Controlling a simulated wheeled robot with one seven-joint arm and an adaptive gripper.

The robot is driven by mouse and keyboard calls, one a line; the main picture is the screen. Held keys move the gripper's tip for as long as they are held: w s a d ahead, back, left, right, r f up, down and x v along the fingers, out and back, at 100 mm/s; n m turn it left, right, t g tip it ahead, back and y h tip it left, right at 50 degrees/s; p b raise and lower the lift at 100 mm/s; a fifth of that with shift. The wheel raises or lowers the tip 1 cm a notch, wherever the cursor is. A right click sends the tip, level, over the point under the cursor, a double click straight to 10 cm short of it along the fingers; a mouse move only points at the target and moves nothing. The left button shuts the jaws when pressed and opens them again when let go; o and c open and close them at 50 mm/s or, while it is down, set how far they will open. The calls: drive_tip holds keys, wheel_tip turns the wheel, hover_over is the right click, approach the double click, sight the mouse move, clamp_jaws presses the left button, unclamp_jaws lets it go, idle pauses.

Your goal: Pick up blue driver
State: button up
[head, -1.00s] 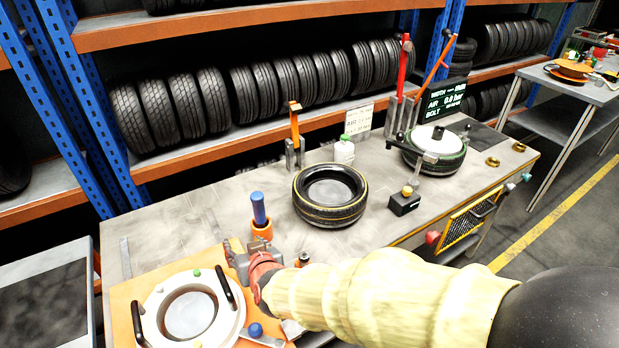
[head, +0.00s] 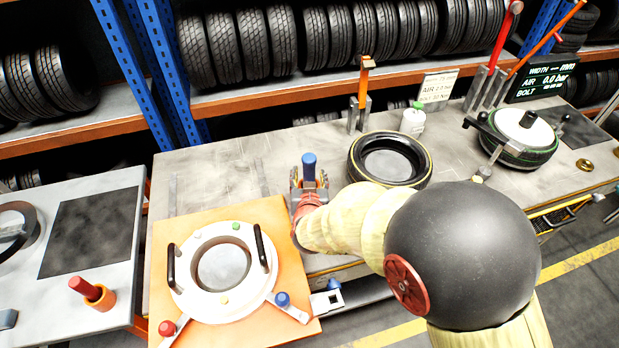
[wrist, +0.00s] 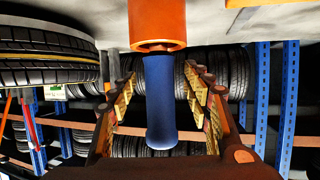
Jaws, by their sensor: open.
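The blue driver (head: 309,163) stands upright on the grey workbench, just beyond the orange plate. In the wrist view, which is upside down, the blue driver (wrist: 161,105) rises from its orange holder (wrist: 157,25). My gripper (head: 309,184) is at the driver in the head view and hides the holder there. In the wrist view my gripper (wrist: 163,100) is open, with one jaw on each side of the blue handle. Gaps show between the handle and both jaws.
A tyre (head: 424,180) lies close to the right of my gripper. The orange plate (head: 165,235) with a white ring (head: 188,290) is in front. A red driver (head: 83,287) stands on the left table. Bare bench (head: 215,165) lies left of the gripper.

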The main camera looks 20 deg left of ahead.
drive_tip(key=shift+w+f, duration=0.1)
drive_tip(key=shift+w, duration=0.25)
drive_tip(key=shift+c, duration=0.7)
drive_tip(key=c, duration=1.1)
drive_tip(key=shift+a+r, duration=0.1)
drive_tip(key=shift+r, duration=0.1)
drive_tip(key=shift+c, duration=0.2)
